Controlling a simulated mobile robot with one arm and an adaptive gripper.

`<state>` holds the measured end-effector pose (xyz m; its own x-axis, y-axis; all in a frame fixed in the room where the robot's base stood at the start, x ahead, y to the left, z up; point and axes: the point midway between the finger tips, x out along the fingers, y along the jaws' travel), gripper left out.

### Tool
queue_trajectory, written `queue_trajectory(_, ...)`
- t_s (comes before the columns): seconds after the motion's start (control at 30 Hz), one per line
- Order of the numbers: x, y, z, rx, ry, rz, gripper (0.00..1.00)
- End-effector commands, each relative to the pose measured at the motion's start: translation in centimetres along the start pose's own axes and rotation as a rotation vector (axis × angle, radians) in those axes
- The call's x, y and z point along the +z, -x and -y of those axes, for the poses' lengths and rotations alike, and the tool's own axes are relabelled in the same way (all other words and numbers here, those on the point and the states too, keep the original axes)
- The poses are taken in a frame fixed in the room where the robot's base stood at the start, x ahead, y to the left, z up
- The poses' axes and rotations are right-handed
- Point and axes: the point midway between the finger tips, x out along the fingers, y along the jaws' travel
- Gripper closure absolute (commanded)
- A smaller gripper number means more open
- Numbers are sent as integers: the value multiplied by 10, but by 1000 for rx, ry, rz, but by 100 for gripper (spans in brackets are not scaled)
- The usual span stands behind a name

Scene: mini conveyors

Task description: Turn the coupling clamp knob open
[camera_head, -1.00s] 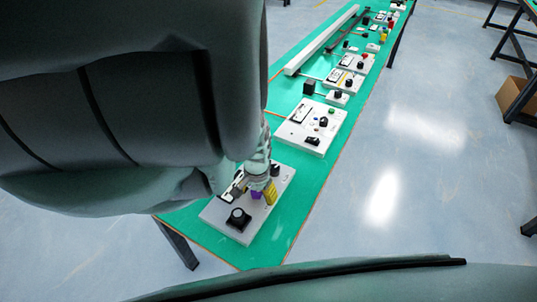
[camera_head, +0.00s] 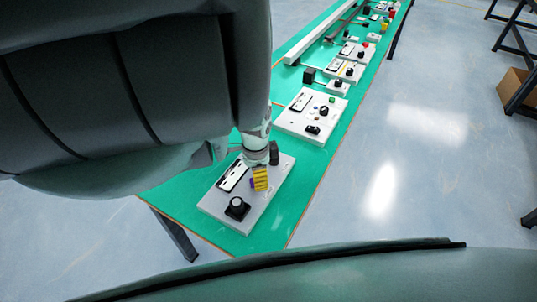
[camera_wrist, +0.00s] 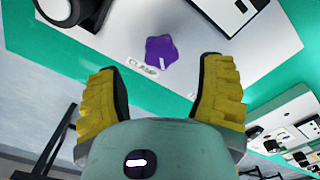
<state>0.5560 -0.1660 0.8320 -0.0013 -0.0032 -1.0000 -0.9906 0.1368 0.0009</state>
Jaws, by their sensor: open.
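The purple clamp knob (camera_wrist: 161,52) sits on the white panel (camera_wrist: 125,25), with a label that appears to read "CLAMP" beside it. In the wrist view it lies between my open yellow fingers and apart from both. My gripper (camera_wrist: 163,72) holds nothing. In the head view my gripper (camera_head: 260,179) is over the nearest white panel (camera_head: 217,205), and its yellow fingers hide most of the knob, leaving only a sliver of purple.
A black round knob (camera_head: 237,206) stands at the panel's near end, and a black block (camera_head: 274,153) at its far right. A black-framed white display (camera_head: 233,176) lies left of my gripper. More panels (camera_head: 310,115) line the green table (camera_head: 295,190) farther back.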

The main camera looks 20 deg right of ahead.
Motion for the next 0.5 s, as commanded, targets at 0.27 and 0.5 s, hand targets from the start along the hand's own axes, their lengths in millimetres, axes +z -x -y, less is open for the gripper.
queue_trajectory(0.27,8,47,3,-2,19,4,31)
queue_trajectory(0.5,7,82,4,-6,19,3,31)
